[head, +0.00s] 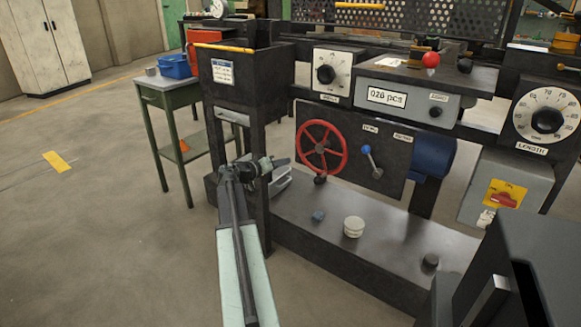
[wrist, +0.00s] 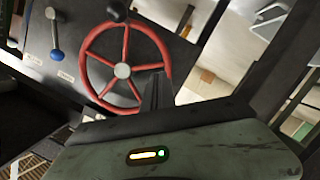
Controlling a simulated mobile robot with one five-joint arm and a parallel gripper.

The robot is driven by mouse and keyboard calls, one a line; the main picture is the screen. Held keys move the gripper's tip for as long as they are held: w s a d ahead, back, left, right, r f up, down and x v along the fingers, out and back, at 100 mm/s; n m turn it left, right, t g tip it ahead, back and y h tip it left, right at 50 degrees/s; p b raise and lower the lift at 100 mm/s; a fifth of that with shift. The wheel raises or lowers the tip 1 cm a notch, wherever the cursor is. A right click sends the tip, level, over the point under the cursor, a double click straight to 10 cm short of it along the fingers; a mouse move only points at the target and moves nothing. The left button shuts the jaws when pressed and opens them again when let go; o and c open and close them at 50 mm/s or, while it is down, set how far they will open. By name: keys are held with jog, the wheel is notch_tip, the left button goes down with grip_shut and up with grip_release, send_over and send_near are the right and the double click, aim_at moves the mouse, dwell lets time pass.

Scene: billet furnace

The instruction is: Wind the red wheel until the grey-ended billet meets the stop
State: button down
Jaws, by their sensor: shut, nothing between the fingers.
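The red wheel (head: 321,149) has several spokes and is mounted on the dark front panel of the machine. Its dark handle knob (head: 320,180) is at the bottom of the rim in the head view. In the wrist view the wheel (wrist: 122,70) appears turned over, with the knob (wrist: 117,10) at the top. My gripper (head: 284,162) is just left of the wheel in the head view, shut and empty. In the wrist view its fingers (wrist: 156,82) overlap the rim; I cannot tell whether they touch it. I cannot make out the grey-ended billet or the stop.
A blue-knobbed lever (head: 367,150) is right of the wheel. A green table (head: 165,87) with a blue bin (head: 176,66) stands left. The left floor is clear.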

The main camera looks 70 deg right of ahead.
aim_at(311, 167)
jog(key=b+x, duration=0.1)
jog(key=x, duration=0.7)
jog(key=shift+w, duration=0.15)
jog(key=s+f+b, duration=0.2)
jog(key=shift+a+f+b, duration=0.2)
jog(key=shift+a+b, duration=0.05)
jog(key=shift+b, duration=0.1)
jog(key=shift+s+a+f+b, duration=0.1)
jog(key=shift+s+f+b, duration=0.2)
jog(key=shift+s, duration=0.05)
jog(key=shift+s+a+f+b, duration=0.2)
jog(key=shift+s+f+b, duration=0.15)
jog(key=shift+s, duration=0.3)
jog(key=shift+w, duration=0.1)
